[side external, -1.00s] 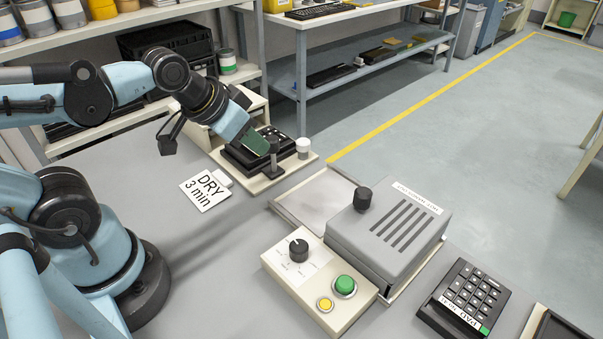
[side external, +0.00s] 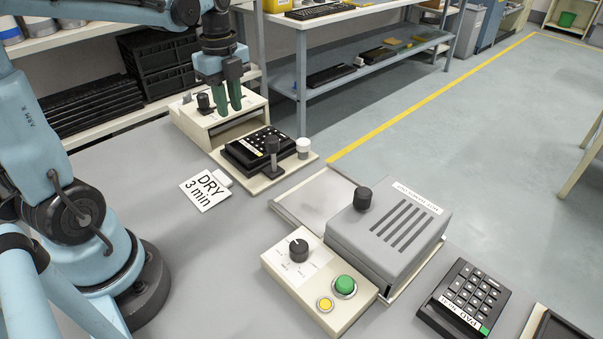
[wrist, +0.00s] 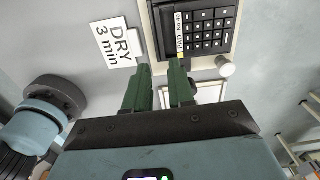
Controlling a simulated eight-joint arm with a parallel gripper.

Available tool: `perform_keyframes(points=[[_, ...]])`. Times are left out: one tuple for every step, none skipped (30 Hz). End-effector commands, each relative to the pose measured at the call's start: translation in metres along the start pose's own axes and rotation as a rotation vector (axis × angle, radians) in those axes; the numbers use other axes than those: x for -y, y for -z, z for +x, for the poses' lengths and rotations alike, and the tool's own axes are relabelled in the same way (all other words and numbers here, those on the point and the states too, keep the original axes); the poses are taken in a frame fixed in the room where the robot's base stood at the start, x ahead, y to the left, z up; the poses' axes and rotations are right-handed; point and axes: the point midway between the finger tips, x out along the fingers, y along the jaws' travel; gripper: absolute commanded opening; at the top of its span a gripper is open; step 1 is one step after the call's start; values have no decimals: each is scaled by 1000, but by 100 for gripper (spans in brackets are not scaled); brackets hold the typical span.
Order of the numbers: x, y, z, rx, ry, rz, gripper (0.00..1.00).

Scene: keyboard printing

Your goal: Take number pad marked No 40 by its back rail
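The number pad marked No 40 (side external: 262,146) is black with a white label and lies in a cream fixture (side external: 262,186) with a dark post clamp (side external: 272,150). In the wrist view the pad (wrist: 208,32) shows its label "PAD No 40" along one edge. My gripper (side external: 229,110) has green fingers pointing down, above and behind the pad, near a cream box-like stand (side external: 205,123). In the wrist view the fingers (wrist: 161,72) are apart with nothing between them. I cannot make out the back rail clearly.
A "DRY 3 min" card (side external: 206,189) lies beside the fixture. A grey machine (side external: 388,230) and a control box (side external: 318,278) with green and yellow buttons stand to the right. Another pad, apparently No 41 (side external: 466,297), lies at the far right.

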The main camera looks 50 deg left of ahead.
Motion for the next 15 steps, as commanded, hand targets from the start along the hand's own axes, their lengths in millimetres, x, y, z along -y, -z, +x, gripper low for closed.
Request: perform_keyframes(points=[[0,-2,1,-2,-7,18,23],[0,-3,2,-4,-9,27,23],[0,-3,4,-4,-12,34,23],[1,-4,6,-5,-12,36,23],[1,-3,9,-5,-13,37,23],[1,-3,14,-5,-12,37,23],[0,-3,18,-5,-12,37,23],[0,-3,22,-5,-12,37,23],[0,-3,29,-4,-12,36,23],[1,-3,33,-4,-11,36,23],[1,-3,38,-4,-11,36,23],[0,-3,43,-4,-11,36,23],[0,-3,48,-4,-11,36,23],[0,-3,51,-4,-11,36,23],[0,-3,56,-4,-11,36,23]])
